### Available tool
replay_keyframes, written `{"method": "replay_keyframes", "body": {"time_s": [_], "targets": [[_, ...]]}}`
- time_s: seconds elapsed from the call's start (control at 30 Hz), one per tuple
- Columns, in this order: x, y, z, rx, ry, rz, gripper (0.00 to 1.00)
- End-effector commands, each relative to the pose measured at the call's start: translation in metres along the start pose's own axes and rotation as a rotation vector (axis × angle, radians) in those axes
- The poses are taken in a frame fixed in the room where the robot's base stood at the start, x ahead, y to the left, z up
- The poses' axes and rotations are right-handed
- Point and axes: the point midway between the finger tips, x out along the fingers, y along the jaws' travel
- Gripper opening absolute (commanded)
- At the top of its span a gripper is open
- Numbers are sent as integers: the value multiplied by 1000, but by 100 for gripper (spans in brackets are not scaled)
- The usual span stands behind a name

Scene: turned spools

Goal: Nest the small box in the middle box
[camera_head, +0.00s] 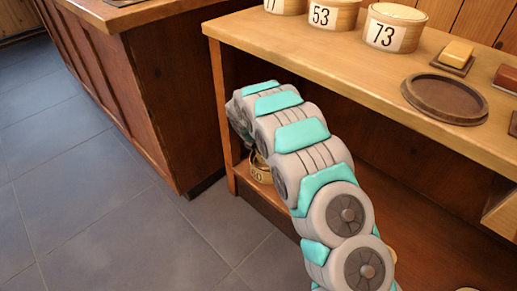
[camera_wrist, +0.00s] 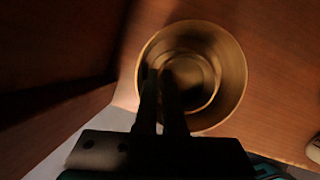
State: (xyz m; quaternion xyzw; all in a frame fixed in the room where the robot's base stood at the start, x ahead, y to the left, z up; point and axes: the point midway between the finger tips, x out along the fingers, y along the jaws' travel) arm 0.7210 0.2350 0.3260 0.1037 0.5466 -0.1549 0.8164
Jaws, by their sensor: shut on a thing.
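On the lower shelf, a round pale-wood box (camera_head: 259,169) with a partly hidden number label shows behind my arm in the head view. In the wrist view, an open round box (camera_wrist: 236,62) is seen from above; I take it to be the middle box. A smaller ring (camera_wrist: 214,82) lies inside it, seemingly the small box, with its depth unclear in the dim light. My gripper (camera_wrist: 161,76) reaches over the near left of the opening, its fingers close together and shut on what seems to be the small box's wall. In the head view my arm hides the gripper.
Numbered round boxes, 53 (camera_head: 334,14) and 73 (camera_head: 395,26), stand on the upper shelf (camera_head: 290,45) with a dark round tray (camera_head: 445,98). A shelf post (camera_head: 222,115) is close left of my arm. A pale object (camera_wrist: 314,150) is at the wrist view's right edge.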

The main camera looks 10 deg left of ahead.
Motion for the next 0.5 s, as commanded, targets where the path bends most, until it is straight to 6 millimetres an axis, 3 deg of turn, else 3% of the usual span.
{"method": "replay_keyframes", "body": {"time_s": [0.5], "targets": [[12, 0, -5, -1, -1, 1, 0]]}}
